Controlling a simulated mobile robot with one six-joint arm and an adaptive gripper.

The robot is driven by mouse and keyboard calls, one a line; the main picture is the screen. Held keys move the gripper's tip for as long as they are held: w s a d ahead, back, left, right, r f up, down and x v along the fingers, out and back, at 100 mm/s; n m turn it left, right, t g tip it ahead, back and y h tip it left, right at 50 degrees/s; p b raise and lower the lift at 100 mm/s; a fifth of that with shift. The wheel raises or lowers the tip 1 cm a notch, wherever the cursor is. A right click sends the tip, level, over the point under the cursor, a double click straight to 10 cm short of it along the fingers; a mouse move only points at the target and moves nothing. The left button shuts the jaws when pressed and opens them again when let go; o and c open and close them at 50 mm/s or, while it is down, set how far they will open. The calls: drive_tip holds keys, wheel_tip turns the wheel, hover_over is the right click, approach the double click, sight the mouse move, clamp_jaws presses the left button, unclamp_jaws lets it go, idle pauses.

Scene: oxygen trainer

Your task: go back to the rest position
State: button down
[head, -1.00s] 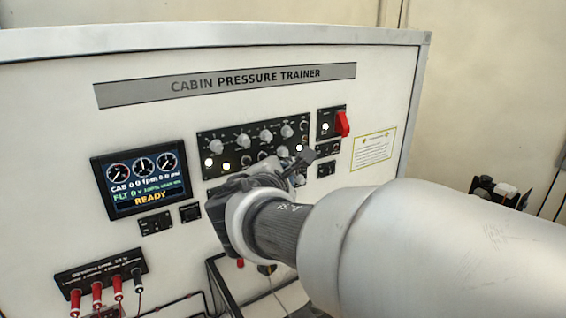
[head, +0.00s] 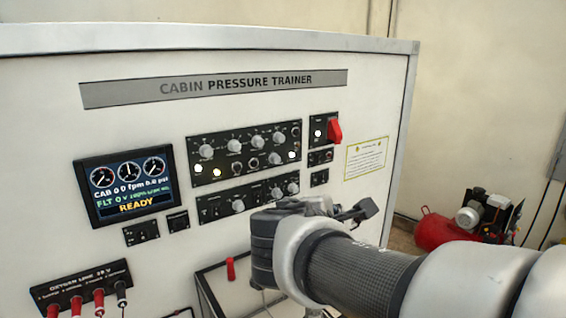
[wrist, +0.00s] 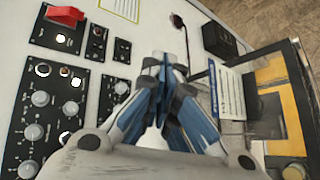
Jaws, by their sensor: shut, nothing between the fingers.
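My gripper is shut and empty in the wrist view (wrist: 165,68), its fingers together, apart from the panel. In the head view the wrist and gripper body stand in front of the lower right of the cabin pressure trainer panel (head: 130,60); the fingertips are partly hidden there. The panel carries a screen (head: 128,185) reading READY, an upper knob plate (head: 244,153) with lit white lamps, and a lower knob plate (head: 247,197). A switch plate with a raised red guard (head: 335,131) is at the right; it also shows in the wrist view (wrist: 66,15).
A socket block with red and black plugs (head: 82,288) is at the lower left. A red compressor (head: 440,230) stands on the floor at the right. In the wrist view, a yellow and black framed unit (wrist: 280,105) and a black box (wrist: 225,40) lie to the right.

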drive_tip(key=s+d+f+m+g+b, duration=0.3)
drive_tip(key=s+d+f+m+b, duration=0.15)
drive_tip(key=s+d+f, duration=0.45)
drive_tip(key=s+a+f+m+g+y+b, duration=0.1)
drive_tip(key=s+f+m+g+y+b, duration=0.1)
drive_tip(key=s+f+m+b, duration=0.3)
drive_tip(key=s+a+f+m+g+y+b, duration=0.2)
drive_tip(key=s+f+m+b, duration=0.3)
drive_tip(key=s+f, duration=0.8)
wheel_tip(320, 180, down, 3)
drive_tip(key=shift+s+a+f+m+g+y+b, duration=0.2)
drive_tip(key=shift+s+m+g+y+b, duration=0.3)
drive_tip(key=shift+m, duration=0.65)
drive_tip(key=shift+w, duration=0.25)
